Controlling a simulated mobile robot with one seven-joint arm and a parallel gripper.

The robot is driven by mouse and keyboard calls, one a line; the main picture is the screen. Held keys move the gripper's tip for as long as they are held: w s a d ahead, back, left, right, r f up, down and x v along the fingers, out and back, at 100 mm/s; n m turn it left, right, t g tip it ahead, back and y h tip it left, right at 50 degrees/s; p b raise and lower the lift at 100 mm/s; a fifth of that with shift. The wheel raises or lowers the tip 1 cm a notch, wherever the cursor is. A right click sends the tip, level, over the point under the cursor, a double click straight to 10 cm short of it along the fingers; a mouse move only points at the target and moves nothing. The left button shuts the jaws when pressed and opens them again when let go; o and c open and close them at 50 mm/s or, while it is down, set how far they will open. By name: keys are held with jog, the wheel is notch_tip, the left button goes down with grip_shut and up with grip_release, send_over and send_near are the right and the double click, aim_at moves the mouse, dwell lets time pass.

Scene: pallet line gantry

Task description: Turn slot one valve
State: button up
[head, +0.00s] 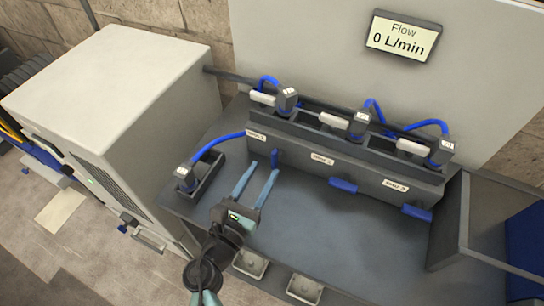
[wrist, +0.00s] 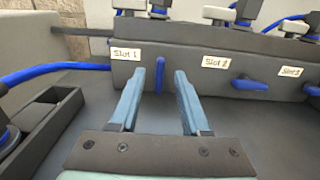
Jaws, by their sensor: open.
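The slot one valve is a blue handle (head: 275,158) on the front of the grey manifold, beside the Slot 1 label (wrist: 126,54). In the wrist view this handle (wrist: 160,75) stands upright, centred between my two fingertips. My gripper (head: 261,170) is open and empty, its fingers pointing at the manifold. In the head view the fingertips are just in front of the handle, apparently not around it. The Slot 2 handle (head: 343,186) and Slot 3 handle (head: 417,213) lie roughly horizontal. The flow display (head: 404,36) reads 0 L/min.
Blue hoses with grey connectors (head: 360,122) sit along the manifold top. One hose runs to a connector (head: 186,178) at a dark tray on the left. A large pale cabinet (head: 110,85) stands left. A framed panel (head: 490,225) borders the right. The bench middle is clear.

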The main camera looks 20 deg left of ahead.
aim_at(273, 157)
jog(key=w, duration=0.5)
jog(key=shift+w+d, duration=0.15)
jog(key=shift+w, duration=0.05)
grip_shut()
